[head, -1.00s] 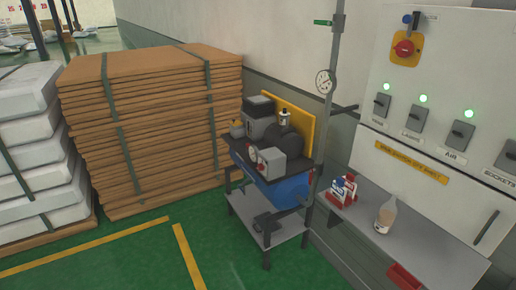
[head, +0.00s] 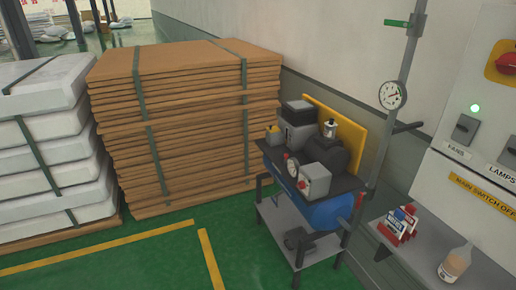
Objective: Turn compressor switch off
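The compressor (head: 326,213) has a blue tank and dark motor parts. It stands on a grey metal stand against the wall, right of the middle. A light grey box (head: 316,181) sits at its front, with a small dial and a small red part beside it. I cannot make out which part is its switch or how it is set. The white electrical panel (head: 459,182) is cut off at the right edge. It shows a FANS switch (head: 465,128) under a lit green lamp, and part of a LAMPS switch. Neither of my grippers is in view.
A stack of brown boards (head: 190,130) and white wrapped slabs (head: 50,150) stand at the left. A grey shelf (head: 405,262) below the panel holds red-and-white packs (head: 397,223) and a bottle (head: 454,263). A pipe with a gauge (head: 392,95) rises beside it. Green floor in front is clear.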

